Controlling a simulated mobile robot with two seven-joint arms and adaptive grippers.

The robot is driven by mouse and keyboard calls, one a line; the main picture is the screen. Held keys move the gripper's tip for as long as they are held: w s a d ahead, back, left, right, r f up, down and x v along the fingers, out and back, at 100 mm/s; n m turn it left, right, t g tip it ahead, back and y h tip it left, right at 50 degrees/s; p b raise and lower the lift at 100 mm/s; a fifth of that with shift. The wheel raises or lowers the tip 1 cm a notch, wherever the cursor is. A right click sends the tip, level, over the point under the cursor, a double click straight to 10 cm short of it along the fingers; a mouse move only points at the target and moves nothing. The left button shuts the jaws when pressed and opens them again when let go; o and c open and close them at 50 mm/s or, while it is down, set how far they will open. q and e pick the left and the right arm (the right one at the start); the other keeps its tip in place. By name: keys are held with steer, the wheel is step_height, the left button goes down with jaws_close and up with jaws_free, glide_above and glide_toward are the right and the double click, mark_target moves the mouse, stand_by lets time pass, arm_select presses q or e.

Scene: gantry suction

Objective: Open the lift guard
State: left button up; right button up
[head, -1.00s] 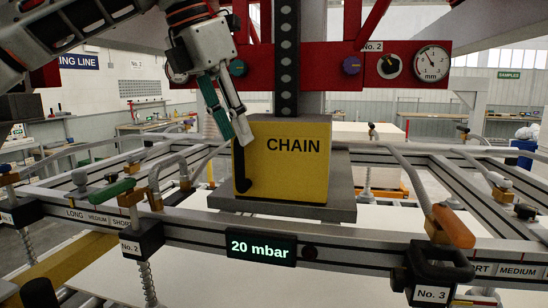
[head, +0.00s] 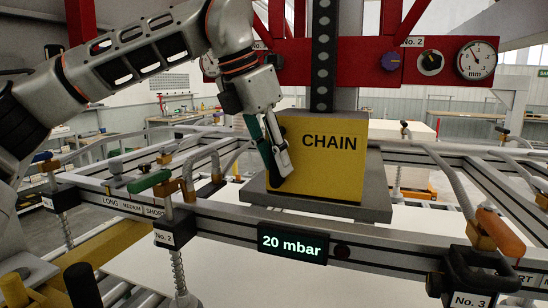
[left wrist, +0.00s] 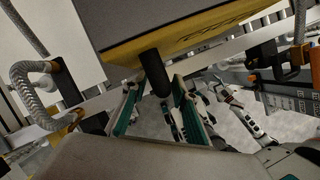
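The lift guard is a yellow box marked CHAIN (head: 335,165), standing upright on a grey plate around the dark lift column in the head view. Its underside and yellow edge also show in the left wrist view (left wrist: 190,35). A black bar handle (left wrist: 155,72) sticks out from it toward my left gripper. In the head view the handle is mostly hidden behind the fingers. My left gripper (head: 275,168) is at the guard's left front side. In the left wrist view its teal-padded fingers (left wrist: 157,112) are apart, one on each side of the handle's end. My right gripper does not show.
A display reading 20 mbar (head: 292,243) is on the front rail below the guard. Hoses and clamps with a green lever (head: 149,181) and an orange lever (head: 500,232) line the frame. A red panel with knobs and a gauge (head: 477,60) is behind.

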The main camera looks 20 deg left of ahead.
arm_select(q)
jaws_close()
steer(key=shift+s, duration=0.1)
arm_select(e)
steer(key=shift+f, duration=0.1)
